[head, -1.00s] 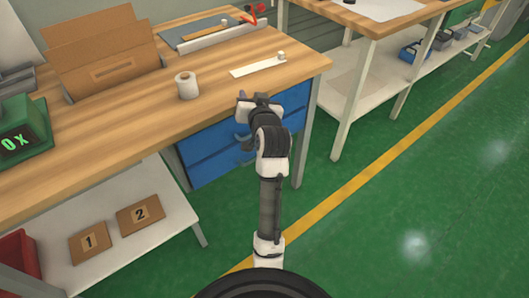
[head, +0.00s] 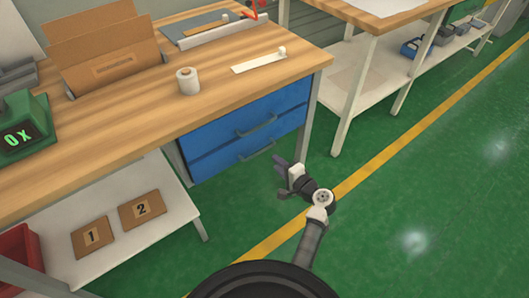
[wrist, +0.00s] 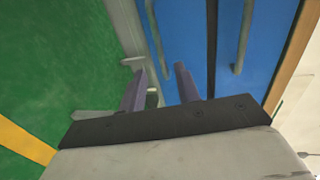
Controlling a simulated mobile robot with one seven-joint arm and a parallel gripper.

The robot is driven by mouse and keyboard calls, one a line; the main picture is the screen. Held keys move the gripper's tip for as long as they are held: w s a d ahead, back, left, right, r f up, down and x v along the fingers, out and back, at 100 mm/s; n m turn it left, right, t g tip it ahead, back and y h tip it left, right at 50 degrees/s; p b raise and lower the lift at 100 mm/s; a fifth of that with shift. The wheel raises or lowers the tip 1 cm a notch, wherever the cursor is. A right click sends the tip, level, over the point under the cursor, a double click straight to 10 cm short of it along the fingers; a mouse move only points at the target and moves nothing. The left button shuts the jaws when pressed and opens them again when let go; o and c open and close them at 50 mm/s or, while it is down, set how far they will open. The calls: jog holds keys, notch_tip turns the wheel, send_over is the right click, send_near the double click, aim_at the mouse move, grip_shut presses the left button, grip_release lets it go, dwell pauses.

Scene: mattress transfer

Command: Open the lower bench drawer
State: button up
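The blue lower bench drawer (head: 222,160) is shut under the wooden workbench. Its grey bar handle (head: 258,151) is on the front. In the wrist view the lower drawer (wrist: 185,45) is left of the dark seam, and its handle (wrist: 157,40) lies ahead, roughly in line with the gap between my fingers. My gripper (head: 277,176) is open and empty, low in front of the drawers and to the right of the lower handle. Its two fingers (wrist: 160,72) are apart and appear clear of the handle.
The blue upper drawer (head: 282,107) is also shut, with its own handle (head: 257,126). A metal bench leg (head: 311,115) stands right of the drawers. A lower shelf (head: 185,205) with two numbered cardboard pieces is at left. Green floor in front is clear.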

jog(key=x, duration=0.8)
jog(key=shift+w+p, duration=0.25)
jog(key=shift+p, duration=0.05)
jog(key=shift+a, duration=0.15)
grip_shut()
